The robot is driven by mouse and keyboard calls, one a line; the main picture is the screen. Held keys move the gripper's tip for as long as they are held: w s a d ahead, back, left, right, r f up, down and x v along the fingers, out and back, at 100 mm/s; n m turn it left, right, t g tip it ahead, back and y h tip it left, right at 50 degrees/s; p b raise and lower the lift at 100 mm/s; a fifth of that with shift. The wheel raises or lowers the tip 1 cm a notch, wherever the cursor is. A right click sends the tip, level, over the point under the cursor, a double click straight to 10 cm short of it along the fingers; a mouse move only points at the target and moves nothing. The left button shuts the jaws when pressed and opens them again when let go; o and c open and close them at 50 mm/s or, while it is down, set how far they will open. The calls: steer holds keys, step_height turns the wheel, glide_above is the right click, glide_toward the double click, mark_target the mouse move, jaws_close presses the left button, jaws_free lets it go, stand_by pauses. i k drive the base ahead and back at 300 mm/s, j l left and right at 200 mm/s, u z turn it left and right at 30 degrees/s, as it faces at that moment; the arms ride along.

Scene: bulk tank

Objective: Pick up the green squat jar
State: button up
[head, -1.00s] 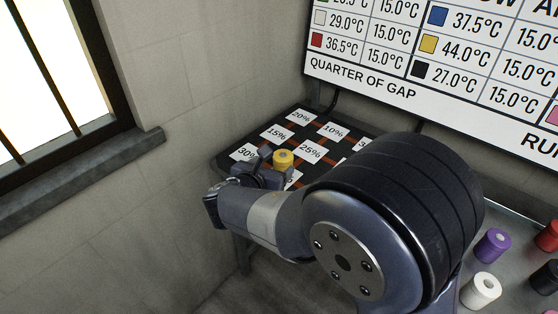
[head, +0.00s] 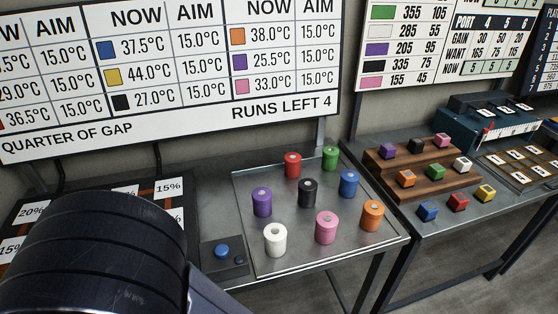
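The green squat jar (head: 330,158) stands upright at the back of a metal tray (head: 300,264), right of the red jar (head: 293,165) and behind the blue jar (head: 349,184). Its top shows a small pale centre. My gripper is outside the present head view; only a dark, rounded part of my arm shows at the lower left. Whether the gripper holds anything now is hidden.
Purple (head: 262,202), black (head: 308,193), white (head: 275,240), pink (head: 327,227) and orange (head: 372,215) jars share the tray. A wooden stepped rack (head: 425,168) with coloured cubes stands on the table to the right.

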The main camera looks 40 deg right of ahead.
mark_target(330, 155)
steer(key=k+j, duration=0.1)
steer(key=k, duration=0.9)
